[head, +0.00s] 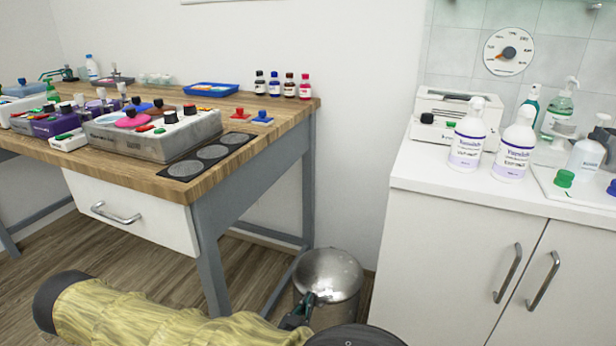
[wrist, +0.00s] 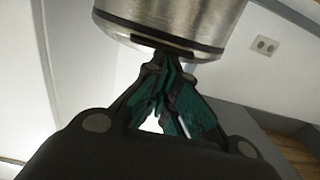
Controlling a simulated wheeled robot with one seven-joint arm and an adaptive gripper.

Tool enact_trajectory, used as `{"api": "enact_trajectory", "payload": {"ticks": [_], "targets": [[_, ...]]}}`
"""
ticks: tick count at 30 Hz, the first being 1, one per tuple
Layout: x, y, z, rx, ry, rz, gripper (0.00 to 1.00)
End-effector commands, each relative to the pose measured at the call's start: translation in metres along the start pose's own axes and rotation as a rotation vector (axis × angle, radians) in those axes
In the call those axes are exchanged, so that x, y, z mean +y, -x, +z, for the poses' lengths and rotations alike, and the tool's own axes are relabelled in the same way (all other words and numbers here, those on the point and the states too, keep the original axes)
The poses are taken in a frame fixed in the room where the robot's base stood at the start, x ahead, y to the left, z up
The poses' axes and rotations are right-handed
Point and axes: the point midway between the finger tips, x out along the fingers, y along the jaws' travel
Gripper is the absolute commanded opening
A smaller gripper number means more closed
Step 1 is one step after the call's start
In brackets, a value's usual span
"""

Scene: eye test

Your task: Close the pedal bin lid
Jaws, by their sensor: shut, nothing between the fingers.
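The pedal bin is a silver metal cylinder (head: 338,314) on the floor between the desk and the white cabinet. Contact is unclear. The pedal is not visible.
The wooden desk (head: 225,190), with a grey leg (head: 208,255), stands left of the bin. The white cabinet (head: 440,260) stands to its right, and the wall is behind. My yellow-sleeved arm crosses the lower front. Open wooden floor (head: 110,250) shows under the desk.

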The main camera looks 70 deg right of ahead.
Motion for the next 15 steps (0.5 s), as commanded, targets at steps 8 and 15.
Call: {"api": "enact_trajectory", "payload": {"ticks": [8, 15], "targets": [[-0.001, 0.004, 0.015, -0.026, 0.002, -0.002, 0.00], [-0.002, 0.005, 0.002, -0.023, 0.001, -0.003, 0.00]]}}
